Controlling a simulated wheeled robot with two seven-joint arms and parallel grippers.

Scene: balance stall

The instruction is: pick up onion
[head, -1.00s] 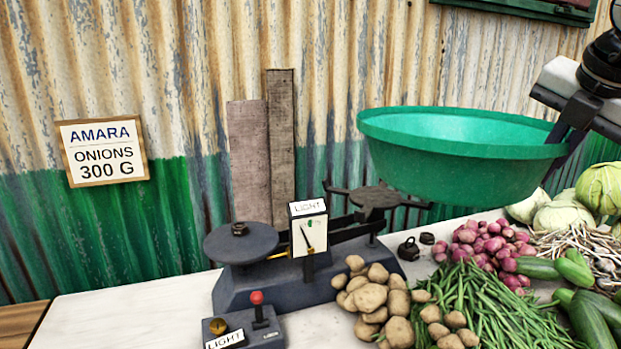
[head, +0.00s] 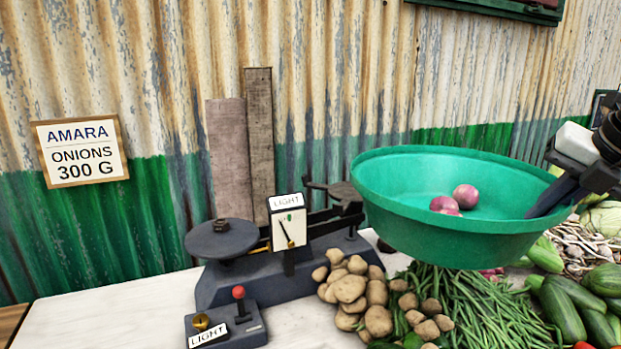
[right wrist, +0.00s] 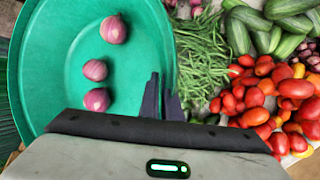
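Three pink-purple onions (head: 465,195) lie inside the green basin (head: 440,235); they also show in the right wrist view (right wrist: 114,30). My right gripper (head: 537,208) is shut on the basin's right rim, with one dark finger inside the wall. The right wrist view shows the two fingers (right wrist: 161,98) on either side of the rim. The basin is held raised over the produce, its inside turned towards me. A few more onions (head: 490,272) peek out below the basin, which hides most of that pile. My left gripper is not in view.
A dark balance scale (head: 290,270) with a weight (head: 221,225) on its left pan stands left of the basin. A control box (head: 226,325) is in front. Potatoes (head: 350,290), green beans (head: 470,310) and cucumbers (head: 560,305) fill the right. The left counter is clear.

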